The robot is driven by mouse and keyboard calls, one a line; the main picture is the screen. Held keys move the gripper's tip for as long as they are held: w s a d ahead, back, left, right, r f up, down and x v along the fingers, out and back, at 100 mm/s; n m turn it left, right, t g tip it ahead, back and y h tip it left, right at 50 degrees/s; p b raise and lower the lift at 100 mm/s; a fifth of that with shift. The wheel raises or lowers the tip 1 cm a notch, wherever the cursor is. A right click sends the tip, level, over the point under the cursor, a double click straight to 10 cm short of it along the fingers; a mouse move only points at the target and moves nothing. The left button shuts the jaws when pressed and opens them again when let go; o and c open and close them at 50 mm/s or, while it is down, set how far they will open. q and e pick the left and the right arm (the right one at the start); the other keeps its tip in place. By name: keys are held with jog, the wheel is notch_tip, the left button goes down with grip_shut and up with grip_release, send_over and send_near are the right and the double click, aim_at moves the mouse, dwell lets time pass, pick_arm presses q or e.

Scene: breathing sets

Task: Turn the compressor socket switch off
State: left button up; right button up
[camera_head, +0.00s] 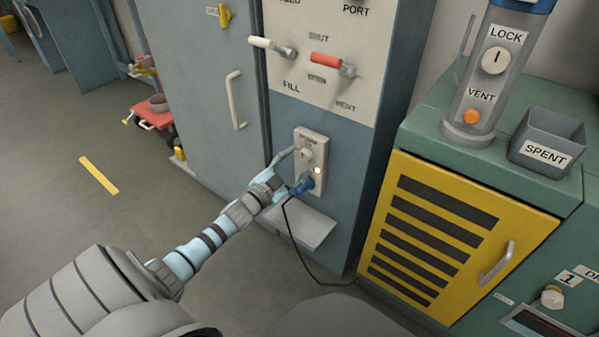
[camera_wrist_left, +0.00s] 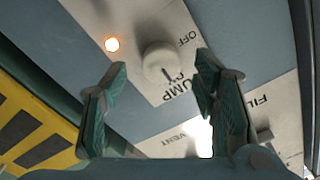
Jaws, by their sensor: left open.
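The compressor socket is a pale plate (camera_head: 320,147) on the blue-grey cabinet, with a round whitish switch knob (camera_head: 305,154). A small lamp (camera_head: 318,170) beside it glows. A blue plug (camera_head: 305,186) with a black cable sits at the plate's lower end. My left gripper (camera_head: 291,168) is open in front of the plate. In the left wrist view the knob (camera_wrist_left: 158,60) lies between and beyond the open fingertips (camera_wrist_left: 160,75), with no clear contact. There, the lit lamp (camera_wrist_left: 112,44) and the word OFF show beside the knob. My right gripper is out of view.
Above the socket is a panel with a white lever (camera_head: 270,45) and a red lever (camera_head: 328,61). A small shelf (camera_head: 299,228) juts out below the socket. A yellow louvred door (camera_head: 440,235) stands to the right, and the cabinet handle (camera_head: 235,100) to the left.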

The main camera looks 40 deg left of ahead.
pick_arm(q)
jog(key=shift+w+r, duration=0.25)
jog(key=shift+w, duration=0.55)
jog(key=c, duration=1.2)
